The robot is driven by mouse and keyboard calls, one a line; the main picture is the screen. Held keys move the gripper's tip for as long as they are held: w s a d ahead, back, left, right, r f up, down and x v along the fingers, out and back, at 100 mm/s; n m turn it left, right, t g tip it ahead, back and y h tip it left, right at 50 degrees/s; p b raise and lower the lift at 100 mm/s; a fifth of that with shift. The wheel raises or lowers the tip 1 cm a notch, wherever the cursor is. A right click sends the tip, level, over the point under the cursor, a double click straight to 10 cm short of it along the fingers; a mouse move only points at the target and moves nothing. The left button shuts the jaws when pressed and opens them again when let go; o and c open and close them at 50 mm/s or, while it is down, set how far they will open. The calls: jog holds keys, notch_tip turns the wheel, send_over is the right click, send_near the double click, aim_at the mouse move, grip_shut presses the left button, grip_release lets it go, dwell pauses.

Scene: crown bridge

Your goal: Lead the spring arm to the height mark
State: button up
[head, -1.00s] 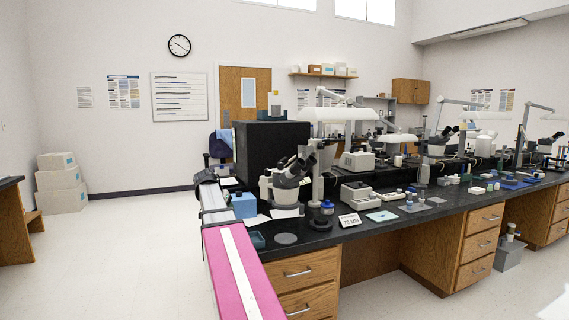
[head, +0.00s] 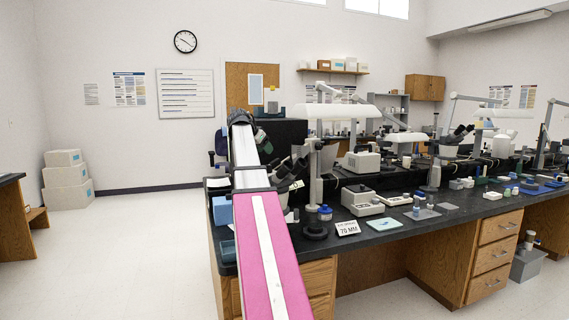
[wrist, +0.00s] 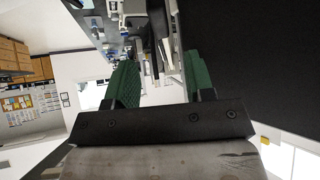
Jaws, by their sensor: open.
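A white lamp-like arm with a wide hood (head: 334,112) stands on a pale post (head: 316,175) at the near end of the bench; I take it for the spring arm. A white card (head: 347,228) reading "70 MM" stands near the post's foot. No height mark can be made out on the post. My gripper (wrist: 160,78) is open, its two green fingers apart in the wrist view. Bench items show beyond the gap, and nothing is clearly gripped. In the head view my arm reaches over the bench's left end, left of the hood; the fingertips are mostly hidden.
A microscope (head: 290,172) stands left of the post, partly behind my arm. A large black box (head: 284,142) is behind it. Floor (head: 150,255) at left is clear.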

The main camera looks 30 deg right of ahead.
aim_at(275, 160)
jog(key=x, duration=1)
jog(key=shift+w+d+f, duration=0.1)
jog(key=shift+d+f, duration=0.15)
jog(key=shift+d, duration=0.05)
